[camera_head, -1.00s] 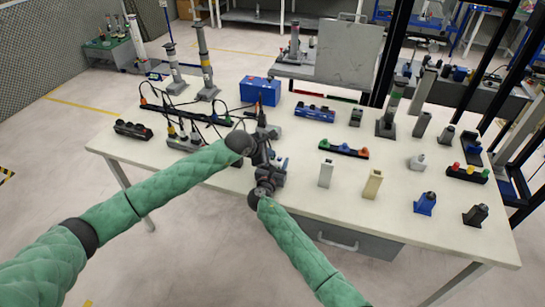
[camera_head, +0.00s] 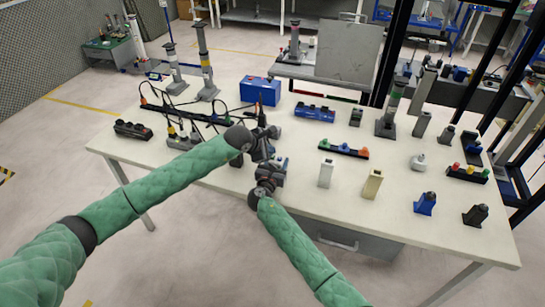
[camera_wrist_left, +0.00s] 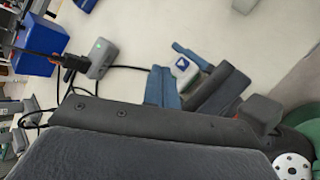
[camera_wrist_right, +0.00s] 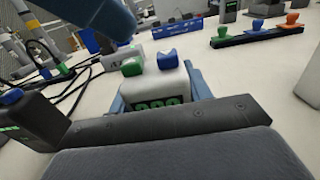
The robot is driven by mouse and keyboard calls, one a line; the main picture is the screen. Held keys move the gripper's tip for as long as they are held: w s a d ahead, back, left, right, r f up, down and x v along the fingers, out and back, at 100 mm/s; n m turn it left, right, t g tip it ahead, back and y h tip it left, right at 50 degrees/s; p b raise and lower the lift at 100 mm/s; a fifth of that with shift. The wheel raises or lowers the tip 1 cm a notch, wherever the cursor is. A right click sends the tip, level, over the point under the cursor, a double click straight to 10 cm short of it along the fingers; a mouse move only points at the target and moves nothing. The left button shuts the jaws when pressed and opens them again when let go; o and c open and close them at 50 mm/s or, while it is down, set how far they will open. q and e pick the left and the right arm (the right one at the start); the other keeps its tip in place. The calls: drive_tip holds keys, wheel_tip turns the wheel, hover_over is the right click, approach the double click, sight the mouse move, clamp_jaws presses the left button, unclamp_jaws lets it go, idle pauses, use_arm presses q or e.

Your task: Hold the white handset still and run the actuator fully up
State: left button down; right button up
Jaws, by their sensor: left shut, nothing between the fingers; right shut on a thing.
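The white handset (camera_wrist_right: 158,88) has a green and a blue button on top and a green-marked front whose text I cannot read surely. My right gripper (camera_head: 277,168) is shut on it, with a blue finger on each side. The handset also shows between those fingers in the left wrist view (camera_wrist_left: 183,68). My left gripper (camera_head: 268,143) is shut and empty, just above and apart from the handset; its blue fingers (camera_wrist_left: 162,86) show beside it. Column actuators stand at the table's back left (camera_head: 206,65) and right of centre (camera_head: 390,108); I cannot tell which is wired to this handset.
A grey cabled box (camera_wrist_left: 100,58) and a blue box (camera_head: 260,91) stand behind my grippers. Cables and a dark button strip (camera_head: 185,115) lie to the left. Several loose handsets, including a beige one (camera_head: 372,184), stand to the right. The table's front edge is clear.

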use_arm(q)
wheel_tip(320, 180, up, 5)
idle(0.9)
idle(0.4)
use_arm(e)
drive_tip(key=o, duration=1.1)
